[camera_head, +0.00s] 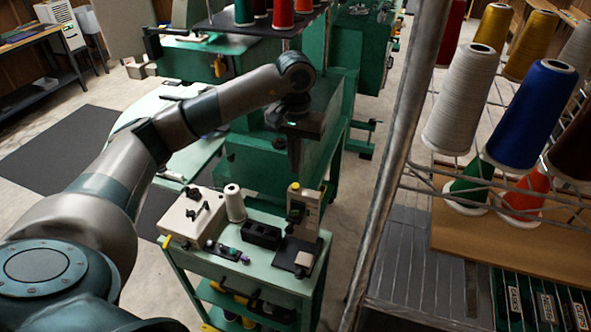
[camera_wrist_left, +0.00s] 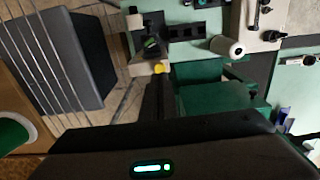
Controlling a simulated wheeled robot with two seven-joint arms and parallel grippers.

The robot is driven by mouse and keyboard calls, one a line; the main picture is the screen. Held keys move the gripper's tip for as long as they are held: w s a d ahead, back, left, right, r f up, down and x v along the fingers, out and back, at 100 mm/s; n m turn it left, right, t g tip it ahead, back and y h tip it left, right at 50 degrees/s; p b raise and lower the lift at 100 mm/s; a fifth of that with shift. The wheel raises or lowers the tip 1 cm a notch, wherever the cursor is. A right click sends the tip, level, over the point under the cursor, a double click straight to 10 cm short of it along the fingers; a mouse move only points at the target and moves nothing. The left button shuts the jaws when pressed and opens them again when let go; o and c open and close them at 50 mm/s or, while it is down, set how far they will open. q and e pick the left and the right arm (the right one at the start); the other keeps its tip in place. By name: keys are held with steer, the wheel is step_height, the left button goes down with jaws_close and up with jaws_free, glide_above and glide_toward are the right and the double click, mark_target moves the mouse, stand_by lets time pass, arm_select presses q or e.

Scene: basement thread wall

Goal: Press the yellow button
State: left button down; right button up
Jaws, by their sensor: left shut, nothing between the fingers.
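The yellow button (camera_head: 295,186) is a small round cap on top of a white upright device (camera_head: 311,202) with a dark base, at the right end of a pale green cart. It also shows in the left wrist view (camera_wrist_left: 159,68), just past my fingertips. My left gripper (camera_head: 295,172) points down and is shut and empty. Its fingertips appear close to the button in both views; I cannot tell whether they touch it. In the left wrist view the dark fingers (camera_wrist_left: 158,78) line up with the button. My right gripper is not in view.
The cart top (camera_head: 228,263) holds a white control box (camera_head: 190,222), a white thread cone (camera_head: 234,203) and a black block (camera_head: 262,235). Green machines (camera_head: 262,160) stand behind. At right, a metal rack (camera_head: 398,150) carries large thread cones, including a blue one (camera_head: 531,112).

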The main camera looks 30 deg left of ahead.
mark_target(295, 185)
arm_select(q)
step_height(295, 185, down, 3)
steer(key=shift+r+p, duration=0.1)
steer(key=shift+p, duration=0.8)
steer(key=shift+f, duration=0.8)
